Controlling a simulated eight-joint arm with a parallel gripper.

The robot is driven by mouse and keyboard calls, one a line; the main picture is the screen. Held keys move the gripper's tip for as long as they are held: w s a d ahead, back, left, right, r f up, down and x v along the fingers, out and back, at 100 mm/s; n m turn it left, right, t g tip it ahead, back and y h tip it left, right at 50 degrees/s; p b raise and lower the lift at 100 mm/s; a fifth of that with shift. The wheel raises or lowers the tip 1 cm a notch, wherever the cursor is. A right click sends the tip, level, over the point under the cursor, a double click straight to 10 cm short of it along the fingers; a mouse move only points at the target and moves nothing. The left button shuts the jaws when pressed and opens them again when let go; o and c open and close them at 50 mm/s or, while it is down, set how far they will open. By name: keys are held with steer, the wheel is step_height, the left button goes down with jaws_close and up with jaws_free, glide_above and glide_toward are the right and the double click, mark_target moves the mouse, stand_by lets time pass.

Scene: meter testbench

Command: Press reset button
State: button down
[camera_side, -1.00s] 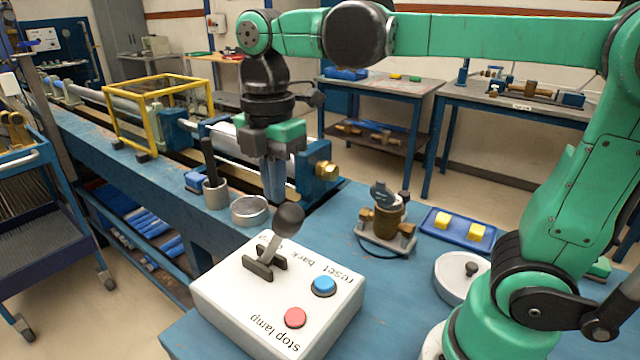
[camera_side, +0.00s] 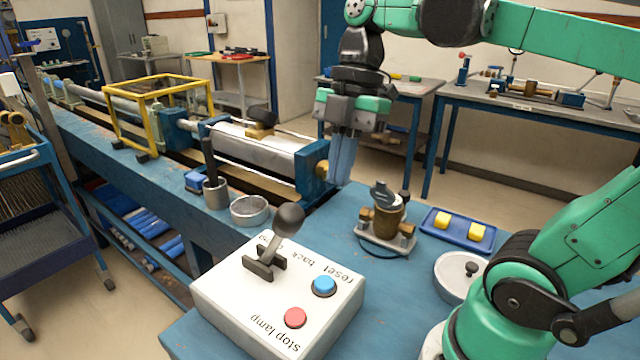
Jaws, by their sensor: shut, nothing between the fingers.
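The white control box (camera_side: 262,322) stands at the front of the blue bench. On its top are a blue button (camera_side: 323,286) beside the word "reset", a red button (camera_side: 295,317) beside "stop lamp", and a black lever with a round knob (camera_side: 289,217). The blue button appears raised. My gripper (camera_side: 342,182) is shut and empty, pointing down. In the picture it is above and slightly right of the box, behind the blue button and apart from it.
A brass meter (camera_side: 388,222) on a small base stands right of the box. A metal dish (camera_side: 249,210) and a cup (camera_side: 215,193) stand behind the box.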

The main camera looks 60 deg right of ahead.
glide_toward(324, 285)
steer(key=v, duration=0.2)
steer(key=shift+a+r, duration=0.15)
steer(key=shift+r, duration=0.35)
steer(key=shift+x, duration=5)
steer(key=shift+f, duration=0.95)
steer(key=v, duration=1.1)
steer(key=shift+w+a+f, duration=0.1)
steer(key=shift+w+a, duration=0.05)
